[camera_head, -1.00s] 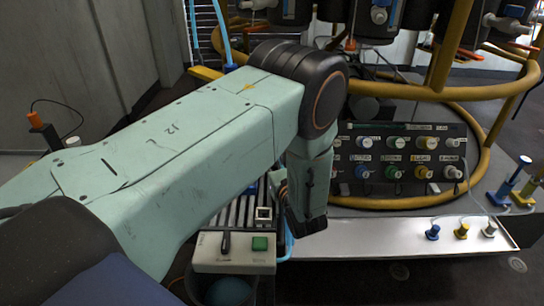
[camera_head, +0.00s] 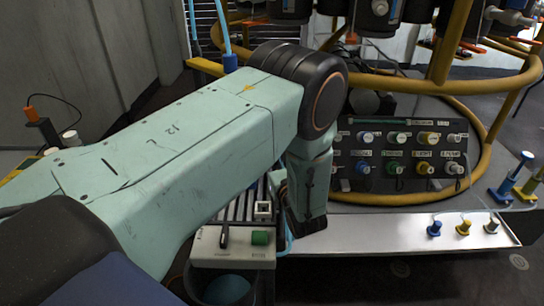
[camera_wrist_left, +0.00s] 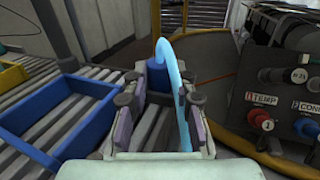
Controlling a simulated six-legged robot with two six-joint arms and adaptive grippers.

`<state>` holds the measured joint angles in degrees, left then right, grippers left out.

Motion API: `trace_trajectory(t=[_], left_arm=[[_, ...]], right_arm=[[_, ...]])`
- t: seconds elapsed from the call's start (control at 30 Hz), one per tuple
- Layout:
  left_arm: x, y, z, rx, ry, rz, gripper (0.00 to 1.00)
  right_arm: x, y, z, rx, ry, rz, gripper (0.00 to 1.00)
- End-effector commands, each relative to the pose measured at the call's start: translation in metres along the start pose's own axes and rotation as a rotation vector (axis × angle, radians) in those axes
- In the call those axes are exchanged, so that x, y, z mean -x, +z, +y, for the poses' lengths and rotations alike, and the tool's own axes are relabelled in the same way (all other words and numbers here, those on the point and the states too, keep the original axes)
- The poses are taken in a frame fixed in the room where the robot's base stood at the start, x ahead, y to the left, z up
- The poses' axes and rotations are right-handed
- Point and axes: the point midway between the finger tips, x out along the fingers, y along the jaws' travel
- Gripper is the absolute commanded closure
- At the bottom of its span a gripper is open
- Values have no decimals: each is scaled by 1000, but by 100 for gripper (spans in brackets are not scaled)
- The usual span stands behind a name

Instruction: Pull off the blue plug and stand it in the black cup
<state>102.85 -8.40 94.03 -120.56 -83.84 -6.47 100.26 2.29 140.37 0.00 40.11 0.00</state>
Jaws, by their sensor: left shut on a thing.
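In the left wrist view a blue plug (camera_wrist_left: 157,75) with a light blue hose (camera_wrist_left: 184,85) sits between the two fingers of my left gripper (camera_wrist_left: 157,92), which are closed on it. The hose arches from its top and runs down beside the right finger. In the head view my left gripper (camera_head: 305,222) points down, right of the grey control box, and my own arm hides what it holds. I cannot make out the black cup with certainty; a dark round container (camera_head: 228,290) with something bluish inside shows at the bottom. My right gripper is not in view.
A black panel (camera_head: 400,150) with coloured plugs stands behind, inside yellow tube rails (camera_head: 487,165). A light tray (camera_head: 390,232) holds blue, yellow and white plugs. A control box (camera_head: 235,245) stands left of my gripper. A blue crate (camera_wrist_left: 40,145) sits on slats.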

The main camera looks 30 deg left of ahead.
Motion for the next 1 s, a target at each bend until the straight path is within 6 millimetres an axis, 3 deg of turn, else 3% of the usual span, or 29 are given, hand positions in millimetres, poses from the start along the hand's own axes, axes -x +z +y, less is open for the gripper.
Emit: trace_trajectory(t=[0.37, 0.4, 0.6, 0.7, 0.87, 0.9, 1.0], left_arm=[[0, -4, 1, -1, 0, 3, 96], [0, -5, 1, -1, 0, 3, 72], [1, -6, 2, -3, 2, 5, 55], [1, -6, 2, -3, 3, 7, 48], [1, -7, 3, -5, 4, 9, 48], [1, -7, 3, -5, 4, 9, 53], [1, -8, 4, -6, 5, 10, 45]], right_arm=[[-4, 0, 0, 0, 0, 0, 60], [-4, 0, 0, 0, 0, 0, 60], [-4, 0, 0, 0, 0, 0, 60], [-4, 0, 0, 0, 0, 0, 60], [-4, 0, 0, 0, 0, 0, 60], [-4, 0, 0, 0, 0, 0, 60], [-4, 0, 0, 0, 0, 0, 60]])
